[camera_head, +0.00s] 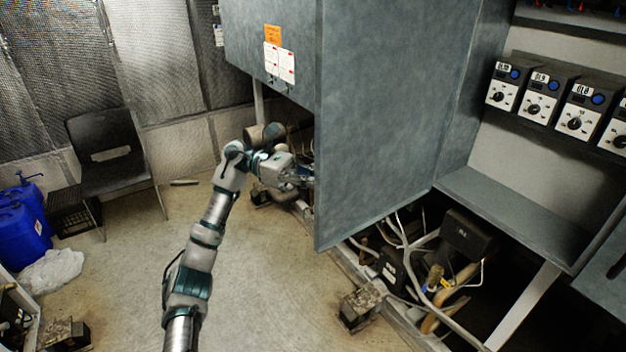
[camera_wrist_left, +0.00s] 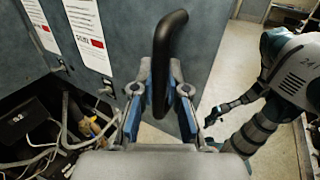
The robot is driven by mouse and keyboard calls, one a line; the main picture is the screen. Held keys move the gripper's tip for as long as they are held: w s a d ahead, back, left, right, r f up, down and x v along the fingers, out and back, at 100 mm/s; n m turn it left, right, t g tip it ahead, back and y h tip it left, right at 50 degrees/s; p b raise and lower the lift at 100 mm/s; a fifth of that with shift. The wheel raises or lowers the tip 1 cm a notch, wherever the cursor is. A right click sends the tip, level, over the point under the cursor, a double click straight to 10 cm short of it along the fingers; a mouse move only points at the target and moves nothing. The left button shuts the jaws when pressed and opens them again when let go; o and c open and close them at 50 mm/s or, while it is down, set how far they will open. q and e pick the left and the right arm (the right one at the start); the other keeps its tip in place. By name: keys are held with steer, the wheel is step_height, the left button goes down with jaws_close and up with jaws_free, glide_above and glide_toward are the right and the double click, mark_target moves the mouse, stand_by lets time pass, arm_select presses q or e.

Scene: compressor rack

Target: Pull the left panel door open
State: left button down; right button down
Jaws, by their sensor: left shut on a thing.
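The left panel door (camera_head: 385,110) is a large grey panel standing swung out, with its free lower corner towards me in the head view. My left gripper (camera_head: 300,177) is at its left edge, low down, and its fingertips are partly hidden there. In the left wrist view my left gripper (camera_wrist_left: 160,105) is shut on a black curved handle (camera_wrist_left: 168,45), with one finger on each side of it. The blue-grey panel surface lies behind the handle. The handle is hidden in the head view.
A grey panel face with an orange label (camera_head: 272,34) is left of the door. Pipes and dark compressor parts (camera_head: 440,285) lie below the rack at right. Dial units (camera_head: 535,95) line a shelf. A chair (camera_head: 105,155) and blue jugs (camera_head: 22,225) stand left. Floor between is mostly clear.

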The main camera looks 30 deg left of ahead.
arm_select(q)
steer(key=shift+w+f, duration=0.1)
steer(key=c, duration=1.3)
jaws_free()
steer(key=shift+o, duration=0.6)
steer(key=shift+w, duration=0.3)
steer(key=shift+s, duration=0.15)
steer(key=s+a, duration=0.1)
steer(key=a, duration=1.1)
steer(key=shift+f, duration=0.1)
